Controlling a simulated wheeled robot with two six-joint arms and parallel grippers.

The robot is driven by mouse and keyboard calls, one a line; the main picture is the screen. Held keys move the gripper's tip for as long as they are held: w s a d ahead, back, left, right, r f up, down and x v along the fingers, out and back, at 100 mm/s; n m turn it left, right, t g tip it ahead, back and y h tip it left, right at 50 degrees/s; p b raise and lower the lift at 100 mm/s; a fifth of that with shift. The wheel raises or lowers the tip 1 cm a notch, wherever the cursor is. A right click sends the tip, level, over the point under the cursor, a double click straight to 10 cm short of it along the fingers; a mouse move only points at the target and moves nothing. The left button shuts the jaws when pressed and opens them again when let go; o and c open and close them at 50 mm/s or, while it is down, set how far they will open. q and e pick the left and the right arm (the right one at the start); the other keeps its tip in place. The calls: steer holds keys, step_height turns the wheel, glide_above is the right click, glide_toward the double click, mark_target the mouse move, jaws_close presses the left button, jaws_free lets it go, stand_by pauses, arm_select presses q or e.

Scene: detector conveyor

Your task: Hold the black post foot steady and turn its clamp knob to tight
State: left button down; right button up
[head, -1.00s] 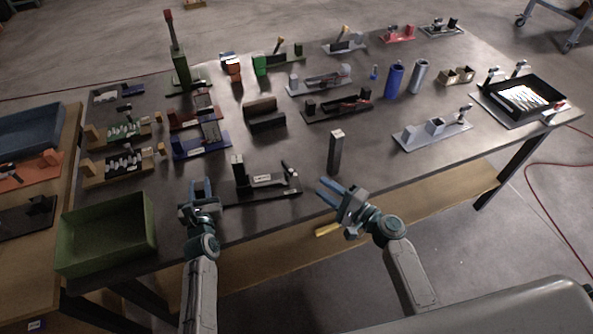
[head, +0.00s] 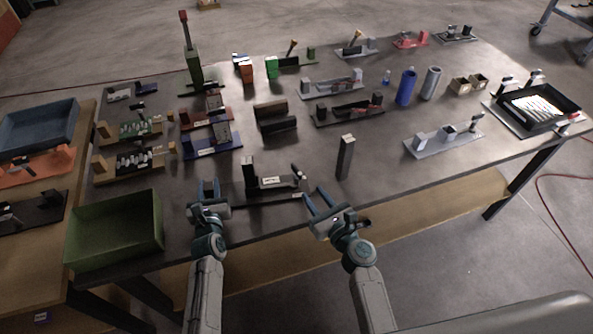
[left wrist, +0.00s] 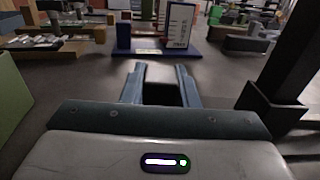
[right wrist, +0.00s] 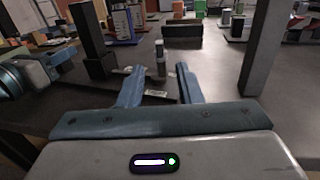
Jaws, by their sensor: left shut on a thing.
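The black post foot (head: 268,194) lies near the table's front edge, with an upright black post at its left end and a white label on its middle. The post and its base also show at the right of the left wrist view (left wrist: 276,95). My left gripper (head: 208,186) is at the foot's left end, shut on a dark block (left wrist: 160,82) that appears to belong to the foot. The grey and black clamp knob (head: 299,172) stands at the foot's right end. My right gripper (head: 313,195) is open and empty, with the knob (right wrist: 160,58) ahead between its fingers, apart from them.
A tall dark post (head: 345,158) stands close to the right of my right gripper and shows large in the right wrist view (right wrist: 262,50). A green bin (head: 115,230) is left of my left gripper. Blue (head: 212,147) and black fixtures stand behind the foot.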

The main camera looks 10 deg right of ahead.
mark_target(301, 178)
steer(key=x, duration=1)
steer(key=shift+w+a, duration=0.1)
steer(key=shift+w, duration=0.2)
